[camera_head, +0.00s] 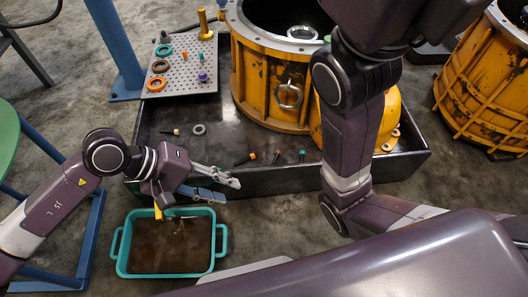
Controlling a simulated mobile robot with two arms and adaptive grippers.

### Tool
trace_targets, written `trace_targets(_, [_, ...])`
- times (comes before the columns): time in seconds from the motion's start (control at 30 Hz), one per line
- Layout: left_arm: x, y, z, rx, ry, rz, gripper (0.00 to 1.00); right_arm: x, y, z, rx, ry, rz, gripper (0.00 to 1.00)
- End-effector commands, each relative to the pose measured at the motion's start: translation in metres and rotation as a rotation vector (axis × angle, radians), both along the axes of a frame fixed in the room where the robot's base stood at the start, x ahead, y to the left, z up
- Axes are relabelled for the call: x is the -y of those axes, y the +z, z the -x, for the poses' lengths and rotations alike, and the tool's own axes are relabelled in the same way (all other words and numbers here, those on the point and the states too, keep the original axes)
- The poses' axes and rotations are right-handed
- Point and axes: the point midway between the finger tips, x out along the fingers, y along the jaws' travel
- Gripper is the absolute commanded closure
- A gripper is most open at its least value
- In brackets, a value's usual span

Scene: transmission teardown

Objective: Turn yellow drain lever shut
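A small yellow piece (158,211), which looks like the drain lever, shows just below my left wrist, above the far rim of a teal drain pan (123,262). The wrist hides part of it, and I cannot tell which way it is turned. My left gripper (231,193) points right at the front wall of the black tray, to the right of the yellow piece. Its two fingers are apart with nothing seen between them. The pan holds brown liquid. My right arm bends upward on the right; its gripper is not in view.
The black tray (285,181) holds a large yellow housing (254,85), several bolts and a ring (199,129). A perforated plate (187,78) with coloured rings stands at its back left. A ribbed yellow housing (489,90) stands at right. A blue frame (87,236) is left of the pan.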

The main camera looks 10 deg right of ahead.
Motion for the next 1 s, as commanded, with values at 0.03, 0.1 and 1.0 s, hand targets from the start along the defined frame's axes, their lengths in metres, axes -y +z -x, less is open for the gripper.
trace_targets(0.03, [0.008,0.005,0.002,-0.018,0.017,0.035,0.70,0.000,0.000,0.000,0.000,0.000,0.000,1.00])
trace_targets(0.1, [0.020,0.014,0.005,-0.046,0.043,0.086,0.70,0.000,0.000,0.000,0.000,0.000,0.000,1.00])
trace_targets(1.0, [0.096,0.121,0.013,-0.425,0.329,0.593,0.70,0.000,0.000,0.000,0.000,0.000,0.000,1.00])
